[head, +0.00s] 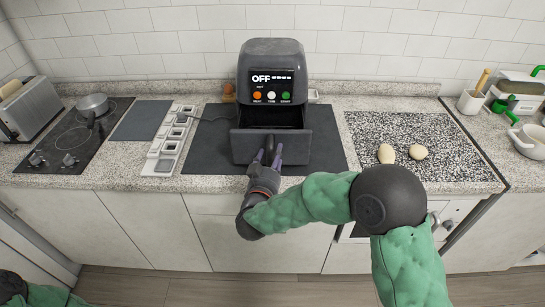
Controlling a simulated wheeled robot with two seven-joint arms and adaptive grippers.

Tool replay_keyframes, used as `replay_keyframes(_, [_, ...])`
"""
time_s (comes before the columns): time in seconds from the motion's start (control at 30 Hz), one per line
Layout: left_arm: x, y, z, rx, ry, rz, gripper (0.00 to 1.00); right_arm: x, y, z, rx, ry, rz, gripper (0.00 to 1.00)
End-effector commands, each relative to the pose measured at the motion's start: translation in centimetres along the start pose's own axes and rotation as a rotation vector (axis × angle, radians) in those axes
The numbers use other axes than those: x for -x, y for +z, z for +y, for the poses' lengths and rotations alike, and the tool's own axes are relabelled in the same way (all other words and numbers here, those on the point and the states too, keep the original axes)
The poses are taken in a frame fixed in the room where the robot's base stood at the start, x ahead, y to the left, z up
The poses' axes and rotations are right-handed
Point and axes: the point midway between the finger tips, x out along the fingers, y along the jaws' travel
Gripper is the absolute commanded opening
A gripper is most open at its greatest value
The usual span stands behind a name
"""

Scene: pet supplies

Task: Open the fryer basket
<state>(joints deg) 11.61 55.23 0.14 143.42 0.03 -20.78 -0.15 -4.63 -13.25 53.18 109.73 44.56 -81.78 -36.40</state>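The black air fryer (271,62) stands at the back of the counter, with "OFF" on its display. Its fryer basket (246,147) is pulled out towards me, and a dark opening shows behind its front panel. My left gripper is out of view; only part of my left arm shows at the bottom left corner.
A dark mat (205,150) lies under the fryer. To the left are a white holder (166,150), a cooktop (68,140) with a pot (93,105), and a toaster (28,108). To the right, two pale round items (386,153) lie on a speckled board (445,150).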

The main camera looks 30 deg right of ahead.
Motion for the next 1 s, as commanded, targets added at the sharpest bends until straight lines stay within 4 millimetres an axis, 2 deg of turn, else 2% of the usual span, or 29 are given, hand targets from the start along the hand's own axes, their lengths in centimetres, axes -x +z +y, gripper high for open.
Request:
replay_keyframes(0.27, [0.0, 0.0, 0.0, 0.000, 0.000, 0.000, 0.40, 0.7, 0.0, -0.1, -0.001, -0.002, 0.000, 0.60])
replay_keyframes(0.37, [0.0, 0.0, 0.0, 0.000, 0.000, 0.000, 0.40, 2.0, 0.0, -0.1, 0.000, -0.003, 0.000, 0.60])
replay_keyframes(0.7, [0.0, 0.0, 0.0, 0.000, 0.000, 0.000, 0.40, 8.5, 0.0, -0.2, 0.000, -0.006, 0.001, 0.60])
replay_keyframes(1.0, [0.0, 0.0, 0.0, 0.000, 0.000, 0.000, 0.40, 11.6, 0.0, -0.1, 0.000, -0.002, 0.000, 0.60])
